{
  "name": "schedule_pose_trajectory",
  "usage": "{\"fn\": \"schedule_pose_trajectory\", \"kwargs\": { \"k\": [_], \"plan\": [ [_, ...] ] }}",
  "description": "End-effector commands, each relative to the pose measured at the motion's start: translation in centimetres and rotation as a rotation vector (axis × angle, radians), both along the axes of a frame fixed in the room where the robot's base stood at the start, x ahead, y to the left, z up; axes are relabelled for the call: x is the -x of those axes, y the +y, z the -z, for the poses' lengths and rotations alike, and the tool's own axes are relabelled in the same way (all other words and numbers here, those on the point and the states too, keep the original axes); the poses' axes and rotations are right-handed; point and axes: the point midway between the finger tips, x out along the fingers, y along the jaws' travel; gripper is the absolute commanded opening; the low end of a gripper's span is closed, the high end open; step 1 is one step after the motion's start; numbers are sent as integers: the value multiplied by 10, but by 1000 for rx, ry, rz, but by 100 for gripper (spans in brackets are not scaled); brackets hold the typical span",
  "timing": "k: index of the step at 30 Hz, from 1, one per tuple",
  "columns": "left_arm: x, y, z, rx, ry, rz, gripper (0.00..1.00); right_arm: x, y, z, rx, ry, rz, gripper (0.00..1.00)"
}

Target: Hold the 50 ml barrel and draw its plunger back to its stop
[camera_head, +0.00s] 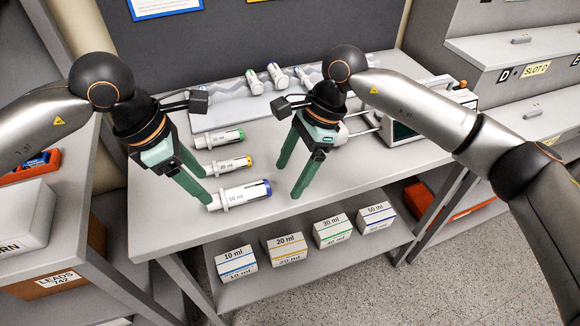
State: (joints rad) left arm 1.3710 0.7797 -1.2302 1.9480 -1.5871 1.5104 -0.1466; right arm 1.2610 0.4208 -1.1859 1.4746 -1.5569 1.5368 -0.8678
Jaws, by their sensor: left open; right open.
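The 50 ml barrel (243,195) lies on the grey table near its front edge.
A yellow-banded syringe (228,166) and a green-banded syringe (218,138) lie behind the 50 ml barrel. Several more lie at a grey rack (236,107) at the back. A pump device (405,128) stands right. Labelled boxes (285,248) fill the lower shelf.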

Motion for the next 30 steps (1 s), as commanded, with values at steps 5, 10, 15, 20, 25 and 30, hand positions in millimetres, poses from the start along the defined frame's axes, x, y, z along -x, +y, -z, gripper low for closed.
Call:
{"fn": "schedule_pose_trajectory", "kwargs": {
  "k": [5,10,15,20,25,30],
  "plan": [
    [0,0,0,0,0,0,59,-2,12,-1,13,-21,9,84],
    [0,0,0,0,0,0,59,6,38,-1,12,-21,7,84],
    [0,0,0,0,0,0,59,16,71,-1,12,-20,6,84],
    [0,0,0,0,0,0,59,24,99,-1,11,-20,9,84],
    [0,0,0,0,0,0,59,30,120,-1,11,-20,11,84],
    [0,0,0,0,0,0,59,31,123,9,12,-17,13,84]
  ]
}}
